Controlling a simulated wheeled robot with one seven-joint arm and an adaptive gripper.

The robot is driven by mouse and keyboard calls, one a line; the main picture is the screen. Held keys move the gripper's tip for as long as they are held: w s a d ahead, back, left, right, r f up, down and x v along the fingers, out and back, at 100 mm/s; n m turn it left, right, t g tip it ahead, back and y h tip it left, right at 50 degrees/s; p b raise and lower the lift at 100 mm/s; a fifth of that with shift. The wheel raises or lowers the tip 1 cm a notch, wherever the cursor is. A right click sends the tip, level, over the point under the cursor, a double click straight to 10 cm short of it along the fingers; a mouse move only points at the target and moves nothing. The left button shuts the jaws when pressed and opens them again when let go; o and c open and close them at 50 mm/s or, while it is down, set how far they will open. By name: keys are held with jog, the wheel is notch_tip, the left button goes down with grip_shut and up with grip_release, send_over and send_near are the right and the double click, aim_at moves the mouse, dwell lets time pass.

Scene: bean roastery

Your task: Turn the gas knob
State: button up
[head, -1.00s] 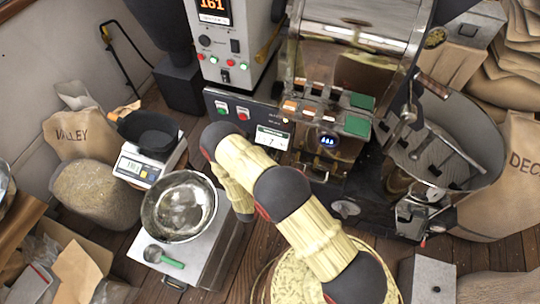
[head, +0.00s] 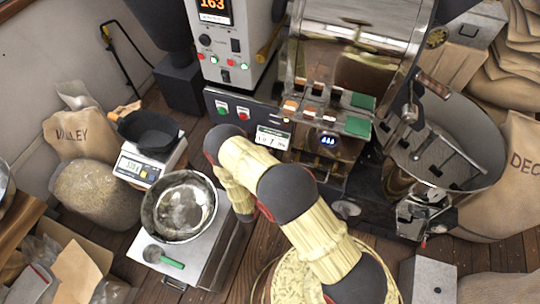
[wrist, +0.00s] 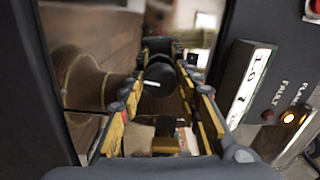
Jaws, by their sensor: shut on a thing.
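The gas knob (wrist: 158,80) is a dark round knob with a white mark, seen between my fingers in the wrist view. My gripper (wrist: 162,72) has yellow-and-black fingers on both sides of the knob and is shut on it. The fingers hide the knob's sides. In the head view my arm hides the knob and the gripper. A small white display (wrist: 248,85) stands to the right of my fingers; it also shows on the roaster's front panel (head: 272,137).
A steel bowl (head: 158,212) sits on a box left of my arm, with a scale (head: 140,165) behind it. The drum roaster (head: 345,60) and its round cooling tray (head: 478,150) stand behind and right. A dark panel edge (wrist: 25,90) is close on the gripper's left.

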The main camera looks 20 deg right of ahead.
jog(key=shift+m, duration=1.2)
jog(key=o, duration=1.2)
jog(key=shift+c, duration=0.2)
jog(key=shift+s, duration=0.1)
jog(key=v, duration=1.2)
jog(key=shift+m, duration=0.4)
